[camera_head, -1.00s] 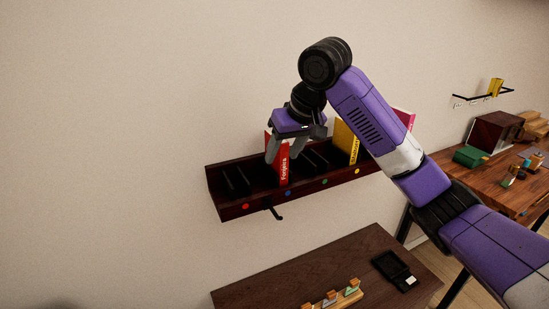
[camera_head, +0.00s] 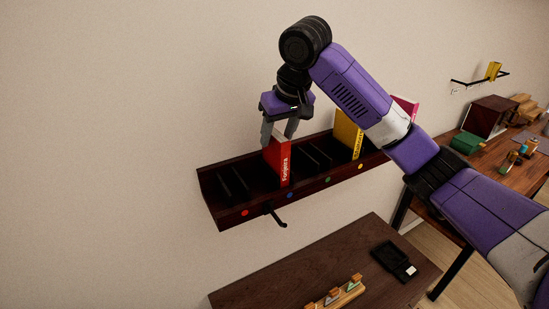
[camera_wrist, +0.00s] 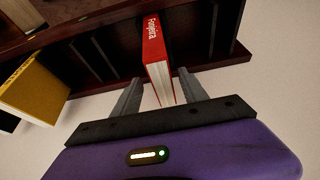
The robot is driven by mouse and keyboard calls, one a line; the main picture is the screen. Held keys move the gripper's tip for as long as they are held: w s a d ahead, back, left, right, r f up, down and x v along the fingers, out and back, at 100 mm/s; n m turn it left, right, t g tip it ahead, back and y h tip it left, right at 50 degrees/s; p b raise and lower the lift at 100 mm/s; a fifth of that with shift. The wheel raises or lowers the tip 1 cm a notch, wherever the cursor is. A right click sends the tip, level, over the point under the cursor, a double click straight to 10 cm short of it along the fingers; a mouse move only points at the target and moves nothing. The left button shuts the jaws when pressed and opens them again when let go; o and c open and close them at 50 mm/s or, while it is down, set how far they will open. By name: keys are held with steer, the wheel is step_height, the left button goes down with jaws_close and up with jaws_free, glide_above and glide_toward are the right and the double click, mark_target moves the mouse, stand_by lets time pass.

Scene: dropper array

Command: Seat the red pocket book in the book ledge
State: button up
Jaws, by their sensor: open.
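The red pocket book (camera_head: 279,163) stands upright in a slot of the dark wooden book ledge (camera_head: 235,215), behind the blue dot on its front. Its white-lettered spine faces out. My gripper (camera_head: 278,138) is open just above the book, its fingers near the book's top edge. In the wrist view the red book (camera_wrist: 155,50) lies between the two spread fingers of my gripper (camera_wrist: 159,80), with a gap visible on each side. The book's lower end is hidden inside the ledge (camera_wrist: 100,18).
A yellow book (camera_head: 347,132) and a pink book (camera_head: 407,106) stand farther right in the ledge, partly behind my arm. Thin dividers part the slots; the left slots are empty. A black hook (camera_head: 276,216) hangs below the ledge. A dark table (camera_head: 300,265) is underneath.

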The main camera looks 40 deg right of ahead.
mark_target(273, 147)
steer(key=x, duration=0.3)
steer(key=p+x, duration=0.1)
steer(key=x, duration=0.1)
steer(key=shift+a+f, duration=0.1)
steer(key=shift+a, duration=0.1)
steer(key=shift+s, duration=0.1)
steer(key=shift+c, duration=0.2)
jaws_close()
